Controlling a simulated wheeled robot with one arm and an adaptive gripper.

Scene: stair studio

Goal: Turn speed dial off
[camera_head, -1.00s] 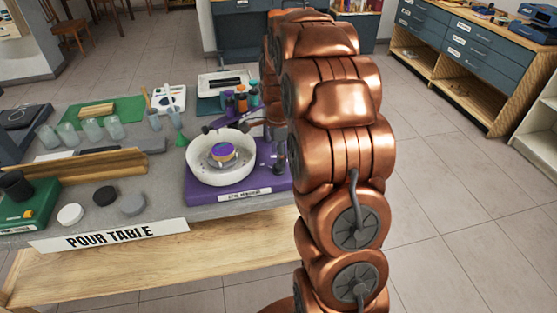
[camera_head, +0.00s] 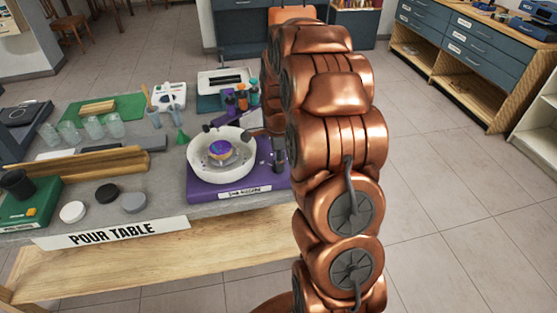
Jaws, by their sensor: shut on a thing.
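The purple spin machine (camera_head: 215,195) sits at the right end of the pour table, with a white bowl (camera_head: 196,168) on top. A round piece with a purple and orange top (camera_head: 220,150) lies in the bowl. My copper arm comes down in front of the machine's right side. My dark gripper (camera_head: 278,152) is low at the machine's right edge, partly covered by my arm. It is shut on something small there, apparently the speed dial. The dial itself and its pointer cannot be made out.
White, black and grey discs (camera_head: 134,203) and a green scale (camera_head: 30,208) are at the left front. Open floor lies right of my arm.

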